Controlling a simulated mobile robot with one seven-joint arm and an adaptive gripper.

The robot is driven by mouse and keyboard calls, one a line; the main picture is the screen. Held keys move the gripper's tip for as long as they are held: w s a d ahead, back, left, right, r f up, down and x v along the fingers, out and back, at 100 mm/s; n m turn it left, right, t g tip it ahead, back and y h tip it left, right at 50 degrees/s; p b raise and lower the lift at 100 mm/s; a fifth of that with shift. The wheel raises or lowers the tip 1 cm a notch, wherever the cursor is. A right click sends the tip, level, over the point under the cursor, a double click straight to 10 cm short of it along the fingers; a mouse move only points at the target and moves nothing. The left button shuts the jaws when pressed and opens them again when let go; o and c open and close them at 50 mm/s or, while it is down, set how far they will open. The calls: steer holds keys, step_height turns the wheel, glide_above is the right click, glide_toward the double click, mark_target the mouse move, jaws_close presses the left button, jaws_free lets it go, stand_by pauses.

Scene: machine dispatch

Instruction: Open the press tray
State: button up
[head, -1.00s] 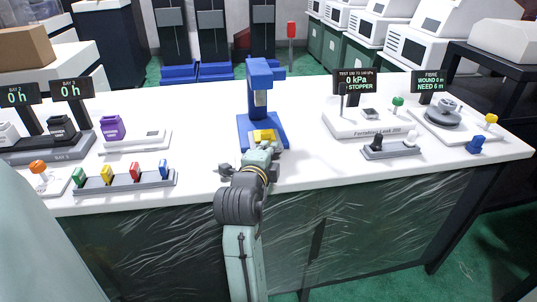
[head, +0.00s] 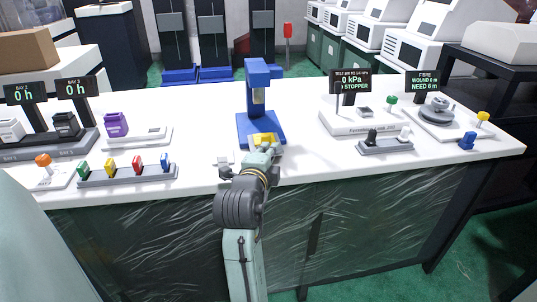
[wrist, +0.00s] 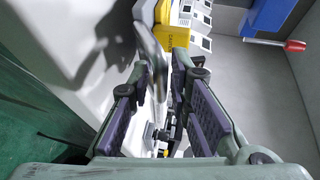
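The blue press (head: 258,72) stands upright near the middle of the white table. Its yellow tray (head: 264,138) sits low at the press's front, and the yellow part also shows at the top of the wrist view (wrist: 174,36). My gripper (head: 262,152) is right at the front of the tray, partly hidden by my own wrist. In the wrist view my gripper (wrist: 159,68) has its two fingers apart. A grey bar-like piece (wrist: 152,52) shows between the fingertips, in front of the yellow part. I cannot tell whether either finger touches it.
On the left are a rack of coloured pieces (head: 128,174), a purple block (head: 116,124) and bay displays (head: 76,88). On the right are a stopper test station (head: 345,124), a fibre spool (head: 437,112) and a small grey stand (head: 385,146). The table is clear just right of the press.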

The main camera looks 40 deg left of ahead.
steer(key=shift+s, duration=0.15)
steer(key=v, duration=0.7)
steer(key=shift+s+d, duration=0.1)
stand_by(0.5)
